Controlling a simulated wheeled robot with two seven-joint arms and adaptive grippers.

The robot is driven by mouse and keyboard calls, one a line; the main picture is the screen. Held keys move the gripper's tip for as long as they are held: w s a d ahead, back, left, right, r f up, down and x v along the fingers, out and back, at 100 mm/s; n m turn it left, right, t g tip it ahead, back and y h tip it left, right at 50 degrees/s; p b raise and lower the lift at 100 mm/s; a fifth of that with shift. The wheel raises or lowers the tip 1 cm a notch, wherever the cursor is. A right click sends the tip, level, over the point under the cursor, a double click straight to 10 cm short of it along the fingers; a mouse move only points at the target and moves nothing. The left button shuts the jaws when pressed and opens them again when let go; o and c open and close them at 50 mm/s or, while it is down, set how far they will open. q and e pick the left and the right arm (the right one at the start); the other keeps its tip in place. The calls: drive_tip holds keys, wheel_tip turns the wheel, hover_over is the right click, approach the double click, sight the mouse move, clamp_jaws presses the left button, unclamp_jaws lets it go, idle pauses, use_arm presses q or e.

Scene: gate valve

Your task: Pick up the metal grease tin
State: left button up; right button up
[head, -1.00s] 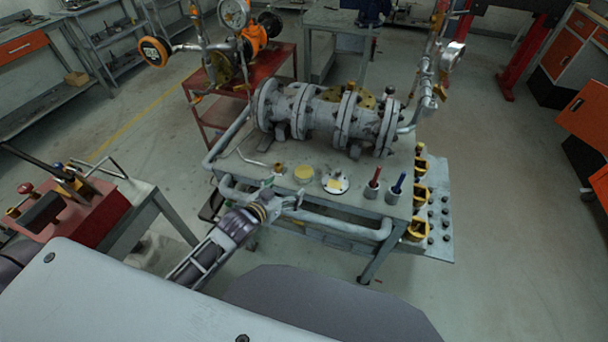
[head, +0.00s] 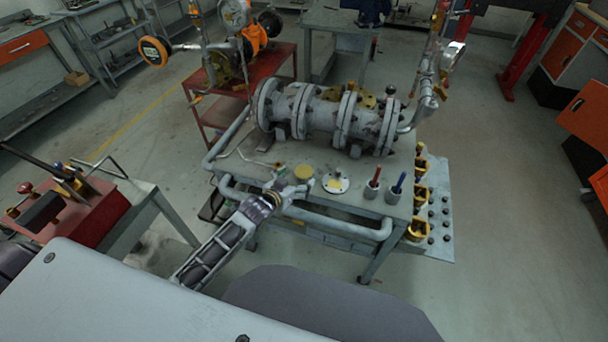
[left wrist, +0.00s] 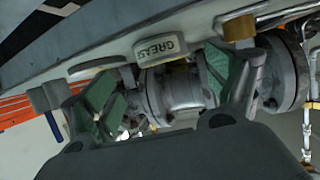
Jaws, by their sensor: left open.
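The grease tin (head: 304,173), a low round tin with a yellowish top, sits near the front edge of the grey workbench (head: 262,152). In the left wrist view its pale side (left wrist: 165,47) shows lettering that reads "GREAS", partly cut off. My left gripper (head: 292,186) is open just in front of the tin, on the near side and slightly left. In the left wrist view the green-padded fingers of the left gripper (left wrist: 165,85) stand apart, with the tin lying between their directions, beyond them. I see no contact. My right gripper is not in view.
A large grey gate valve (head: 325,112) lies behind the tin. A round white plate with a yellow piece (head: 335,183) is right of it, then a red-handled tool cup (head: 372,189) and a blue-handled one (head: 394,192). A pipe rail (head: 345,229) runs along the bench front.

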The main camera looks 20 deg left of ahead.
sight(303, 172)
use_arm(q)
drive_tip(key=shift+w, duration=0.2)
idle(0.3)
drive_tip(key=shift+x, duration=2.55)
drive_tip(key=shift+a+r, duration=0.1)
drive_tip(key=shift+a, duration=0.1)
drive_tip(key=shift+c, duration=0.5)
drive_tip(key=c, duration=1.3)
drive_tip(key=shift+o, duration=0.2)
drive_tip(key=shift+r, duration=0.15)
wheel_tip(303, 172, up, 10)
drive_tip(key=shift+p, duration=0.3)
